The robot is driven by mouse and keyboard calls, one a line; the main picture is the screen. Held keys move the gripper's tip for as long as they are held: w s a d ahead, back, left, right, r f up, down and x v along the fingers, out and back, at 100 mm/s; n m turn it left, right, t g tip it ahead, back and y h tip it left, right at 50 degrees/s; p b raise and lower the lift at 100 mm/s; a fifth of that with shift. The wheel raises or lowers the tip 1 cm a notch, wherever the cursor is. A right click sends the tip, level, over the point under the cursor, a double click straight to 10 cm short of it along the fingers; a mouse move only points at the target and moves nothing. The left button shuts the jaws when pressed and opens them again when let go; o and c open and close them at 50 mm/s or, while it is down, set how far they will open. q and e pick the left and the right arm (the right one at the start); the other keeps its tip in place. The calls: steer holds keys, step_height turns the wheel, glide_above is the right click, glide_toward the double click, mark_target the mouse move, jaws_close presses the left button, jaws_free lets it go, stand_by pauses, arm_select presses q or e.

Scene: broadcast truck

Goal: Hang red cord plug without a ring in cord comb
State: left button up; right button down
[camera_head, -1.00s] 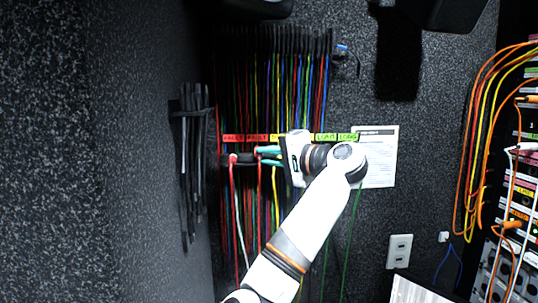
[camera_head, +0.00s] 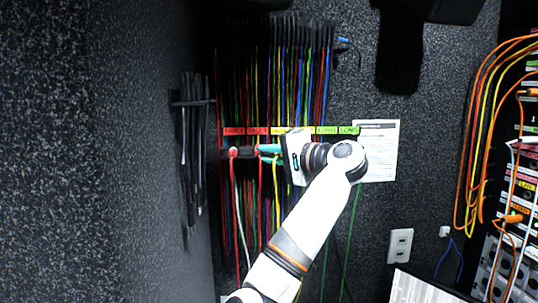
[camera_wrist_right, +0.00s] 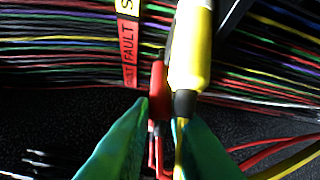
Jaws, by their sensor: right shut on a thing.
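My right gripper (camera_head: 268,154), with green fingertips, is at the wall of hanging cords, just below the row of labels. In the right wrist view its fingers (camera_wrist_right: 163,118) are closed around the lower end of a red plug (camera_wrist_right: 158,88). A larger yellow plug (camera_wrist_right: 190,50) with a black collar stands right beside the red one, nearer the camera, and partly hides the grip. I cannot see a ring on the red plug. The cord comb (camera_head: 300,40) shows as a dark row of teeth above, with many coloured cords hanging in it. My left gripper is not in view.
Red "FAULT" labels (camera_head: 234,131) and green "LONG" labels (camera_head: 348,130) run across the cords. A bundle of black cords (camera_head: 192,150) hangs at the left. A paper sheet (camera_head: 380,150) and an outlet (camera_head: 400,246) are on the right wall. A patch rack (camera_head: 515,190) stands far right.

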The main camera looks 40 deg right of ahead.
steer(key=shift+f+b, duration=0.3)
steer(key=shift+f, duration=0.05)
stand_by(0.4)
steer(key=shift+c, duration=1)
jaws_free()
steer(key=shift+s, duration=0.15)
steer(key=shift+s+a+b, duration=0.45)
steer(key=shift+s+a, duration=0.2)
steer(key=shift+s, duration=0.35)
steer(key=shift+s+a, duration=0.1)
steer(key=shift+s, duration=0.05)
